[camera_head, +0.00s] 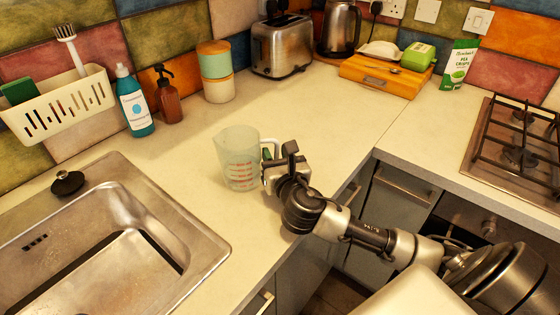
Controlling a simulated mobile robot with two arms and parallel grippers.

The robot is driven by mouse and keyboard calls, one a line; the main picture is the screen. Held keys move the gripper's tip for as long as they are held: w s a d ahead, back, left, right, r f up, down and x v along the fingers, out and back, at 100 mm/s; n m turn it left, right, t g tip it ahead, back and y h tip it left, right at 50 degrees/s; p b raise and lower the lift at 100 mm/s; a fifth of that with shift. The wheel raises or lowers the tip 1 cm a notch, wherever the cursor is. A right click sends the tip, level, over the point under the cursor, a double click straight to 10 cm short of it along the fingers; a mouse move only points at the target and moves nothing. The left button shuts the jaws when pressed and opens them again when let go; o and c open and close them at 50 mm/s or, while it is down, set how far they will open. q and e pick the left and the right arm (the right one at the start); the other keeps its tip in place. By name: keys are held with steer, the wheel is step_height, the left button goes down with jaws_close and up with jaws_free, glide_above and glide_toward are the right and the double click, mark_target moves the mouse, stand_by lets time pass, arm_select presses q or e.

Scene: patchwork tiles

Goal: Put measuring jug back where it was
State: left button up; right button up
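The clear measuring jug (238,160) with red markings stands upright on the worktop, right of the sink. Its handle faces right, toward my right gripper (269,164). The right gripper is at the handle, and its fingers overlap the handle in the picture. The fingertips are partly hidden, so I cannot tell whether they are closed on the handle or only around or beside it. My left gripper is not in view.
A steel sink (205,235) with a black plug (67,182) lies left. The worktop (320,115) behind the jug is clear.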

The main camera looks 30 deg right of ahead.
steer(key=shift+s+a, duration=0.1)
steer(key=shift+s, duration=0.25)
steer(key=b+v, duration=0.1)
steer(key=v, duration=1)
steer(key=shift+s, duration=0.15)
